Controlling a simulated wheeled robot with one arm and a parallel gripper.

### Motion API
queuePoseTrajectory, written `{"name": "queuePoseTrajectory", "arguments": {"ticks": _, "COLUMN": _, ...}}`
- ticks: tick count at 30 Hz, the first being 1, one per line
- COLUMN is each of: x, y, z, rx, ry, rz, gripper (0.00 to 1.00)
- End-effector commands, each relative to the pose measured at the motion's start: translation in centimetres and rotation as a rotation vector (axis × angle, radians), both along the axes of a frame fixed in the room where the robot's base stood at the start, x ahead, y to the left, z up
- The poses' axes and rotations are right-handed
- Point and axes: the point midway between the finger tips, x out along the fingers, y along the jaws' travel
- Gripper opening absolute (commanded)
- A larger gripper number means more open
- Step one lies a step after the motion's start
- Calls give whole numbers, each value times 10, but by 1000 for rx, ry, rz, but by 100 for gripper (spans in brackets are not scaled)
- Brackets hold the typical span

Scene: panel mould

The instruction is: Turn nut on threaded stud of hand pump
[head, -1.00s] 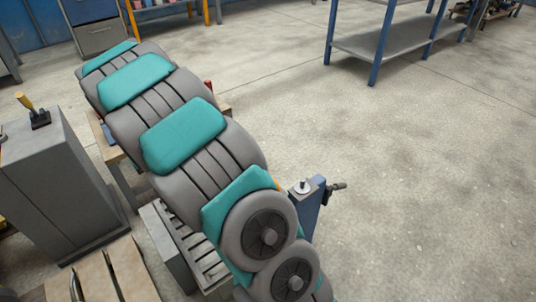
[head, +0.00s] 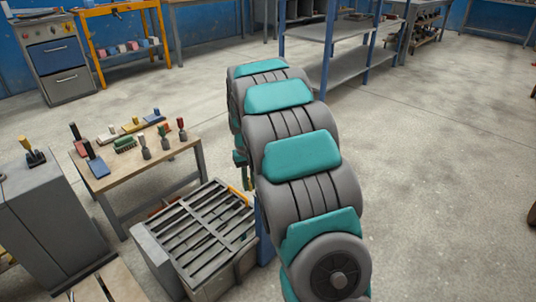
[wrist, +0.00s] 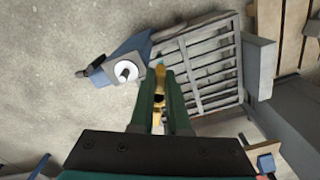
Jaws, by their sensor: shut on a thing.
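The hand pump is a blue body (wrist: 122,62) with a round white top and a dark side handle in the wrist view. A short grey stud (wrist: 125,70) stands in the middle of that top; I cannot make out a separate nut. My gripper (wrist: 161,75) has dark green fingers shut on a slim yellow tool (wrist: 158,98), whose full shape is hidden. In the wrist view the fingers are right of the stud, apart from it. In the head view my arm hides most of the pump; only a blue strip of its body (head: 264,245) shows.
A slatted grey grate (head: 205,232) stands beside the pump. A low wooden table (head: 150,165) carries several hand tools to the left. A grey cabinet (head: 50,215) stands at far left. Blue shelving (head: 340,60) is at the back. The floor on the right is clear.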

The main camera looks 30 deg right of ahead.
Motion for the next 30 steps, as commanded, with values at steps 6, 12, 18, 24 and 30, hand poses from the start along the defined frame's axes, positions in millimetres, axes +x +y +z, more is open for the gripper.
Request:
{"name": "queuePoseTrajectory", "arguments": {"ticks": 6, "x": -4, "y": -47, "z": 47, "rx": -3, "ry": -3, "rz": -51, "gripper": 0}}
{"name": "queuePoseTrajectory", "arguments": {"ticks": 12, "x": -7, "y": -56, "z": 50, "rx": -5, "ry": -1, "rz": -61, "gripper": 0}}
{"name": "queuePoseTrajectory", "arguments": {"ticks": 18, "x": -7, "y": -56, "z": 49, "rx": -5, "ry": -1, "rz": -60, "gripper": 0}}
{"name": "queuePoseTrajectory", "arguments": {"ticks": 24, "x": -9, "y": -55, "z": 49, "rx": -5, "ry": -2, "rz": -60, "gripper": 0}}
{"name": "queuePoseTrajectory", "arguments": {"ticks": 30, "x": -9, "y": -55, "z": 38, "rx": -5, "ry": 0, "rz": -60, "gripper": 0}}
